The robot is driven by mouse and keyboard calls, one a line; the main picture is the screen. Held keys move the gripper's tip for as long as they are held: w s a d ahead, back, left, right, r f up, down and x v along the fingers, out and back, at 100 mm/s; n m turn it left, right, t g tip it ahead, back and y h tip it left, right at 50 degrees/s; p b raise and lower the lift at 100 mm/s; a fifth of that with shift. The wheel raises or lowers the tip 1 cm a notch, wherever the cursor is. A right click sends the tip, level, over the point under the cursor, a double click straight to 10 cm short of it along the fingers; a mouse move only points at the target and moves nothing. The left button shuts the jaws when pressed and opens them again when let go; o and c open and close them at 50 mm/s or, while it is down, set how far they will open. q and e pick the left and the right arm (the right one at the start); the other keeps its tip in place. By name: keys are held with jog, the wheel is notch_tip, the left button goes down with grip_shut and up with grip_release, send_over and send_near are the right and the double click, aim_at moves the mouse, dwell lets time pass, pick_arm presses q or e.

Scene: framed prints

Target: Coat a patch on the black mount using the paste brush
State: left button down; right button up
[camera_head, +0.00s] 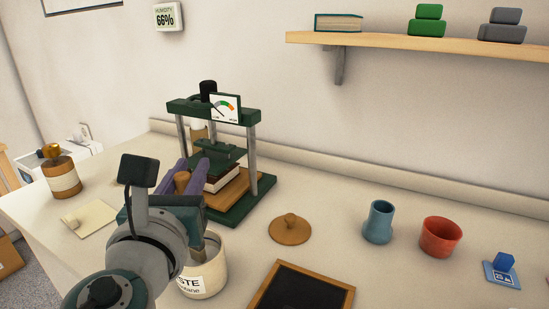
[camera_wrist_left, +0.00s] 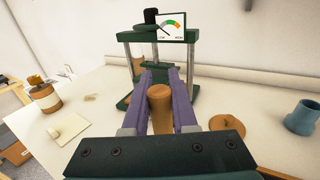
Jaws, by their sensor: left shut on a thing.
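My left gripper (camera_head: 183,183) has purple fingers and is shut on the wooden handle of the paste brush (camera_wrist_left: 160,107). In the head view it is above the white paste pot (camera_head: 207,273), whose label reads "STE". The wrist and gripper hide part of the pot's mouth, so I cannot tell how deep the bristles sit. The black mount (camera_head: 300,289) lies in a wooden frame or tray at the bottom of the head view, right of the pot, cut off by the picture edge. My right gripper is not in view.
A green press (camera_head: 243,203) with a gauge stands behind the gripper. A wooden lid (camera_head: 290,229), a blue vase (camera_head: 379,222), a red cup (camera_head: 440,237) and a blue stamp (camera_head: 502,270) stand to the right. A brown bottle (camera_head: 62,175) and a pale card (camera_head: 90,218) are left.

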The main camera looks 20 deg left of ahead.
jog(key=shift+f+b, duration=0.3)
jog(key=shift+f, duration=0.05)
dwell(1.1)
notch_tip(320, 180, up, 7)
jog(key=p, duration=0.7)
dwell(0.5)
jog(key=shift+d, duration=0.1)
